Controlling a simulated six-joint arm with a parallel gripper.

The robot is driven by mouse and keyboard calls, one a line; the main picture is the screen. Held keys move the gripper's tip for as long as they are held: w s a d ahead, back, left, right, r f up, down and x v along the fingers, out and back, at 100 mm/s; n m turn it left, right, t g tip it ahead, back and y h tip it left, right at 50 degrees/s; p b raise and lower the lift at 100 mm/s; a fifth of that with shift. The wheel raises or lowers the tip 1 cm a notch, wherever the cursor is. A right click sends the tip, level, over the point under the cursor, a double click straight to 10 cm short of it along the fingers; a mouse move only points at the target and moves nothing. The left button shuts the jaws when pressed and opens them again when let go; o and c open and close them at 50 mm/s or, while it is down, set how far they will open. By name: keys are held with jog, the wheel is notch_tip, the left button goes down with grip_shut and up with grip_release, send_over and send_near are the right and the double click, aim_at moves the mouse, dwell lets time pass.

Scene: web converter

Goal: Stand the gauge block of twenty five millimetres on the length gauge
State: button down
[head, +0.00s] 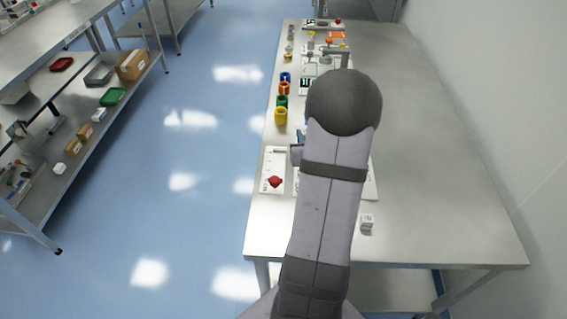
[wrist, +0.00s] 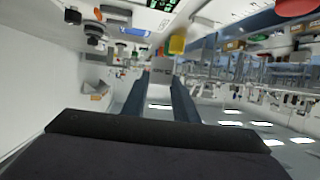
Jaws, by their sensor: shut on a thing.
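My gripper (wrist: 161,82) is shut on a small grey block with faint dark marking, the gauge block (wrist: 161,65), held between the tips of its two dark fingers in the wrist view. The marking is too small to read. In the head view my arm hides the block and most of the gripper; only a bluish part shows left of the arm, above the table. I cannot tell for sure which device is the length gauge. A device with a lit green display (head: 304,87) stands partly behind my arm, further up the table.
A white tray (head: 277,158) with a red piece (head: 274,182) lies left of my arm. A small white labelled block (head: 366,221) stands to its right. Coloured spools, including a yellow one (head: 280,116), line the left edge. The table's right side (head: 440,160) is clear.

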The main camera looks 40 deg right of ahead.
jog(key=w+a+r+n+t+y+b, duration=0.2)
jog(key=w+a+n+y, duration=0.1)
jog(key=w+a, duration=0.85)
jog(key=s+d+f+m+g+h, duration=0.1)
jog(key=s+d+m+g+h, duration=0.2)
jog(key=s+d+m+h, duration=0.1)
jog(key=shift+s+d+f+m+g+h, duration=0.3)
jog(key=shift+s+d+m+h, duration=0.15)
jog(key=shift+s, duration=0.45)
jog(key=shift+f, duration=2.9)
jog(key=shift+f, duration=2.1)
